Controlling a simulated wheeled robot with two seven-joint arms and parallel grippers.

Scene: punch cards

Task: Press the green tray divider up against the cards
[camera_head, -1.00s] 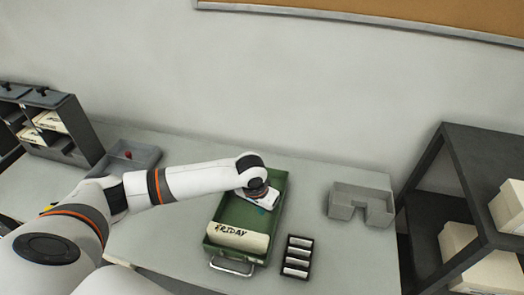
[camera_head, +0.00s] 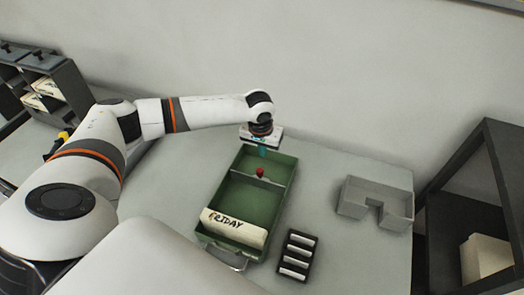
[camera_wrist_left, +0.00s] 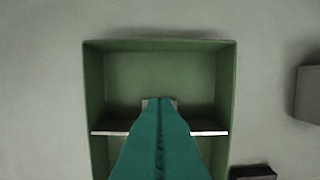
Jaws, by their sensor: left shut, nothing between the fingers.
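The green tray (camera_head: 283,172) lies on the table, its handle toward me. A thin divider (camera_head: 272,185) with a red knob (camera_head: 260,171) crosses it toward the far end. The cream cards (camera_head: 235,228), marked FRIDAY on the front one, stand at the near end, with a wide empty stretch between them and the divider. My left gripper (camera_head: 262,152) is shut and empty over the tray's far end, beyond the knob. In the left wrist view the teal fingers (camera_wrist_left: 160,103) hide the middle of the divider (camera_wrist_left: 110,133); whether they touch it I cannot tell.
A black rack of white labels (camera_head: 297,255) lies right of the tray. Dark card cabinets (camera_head: 52,88) stand at the far left.

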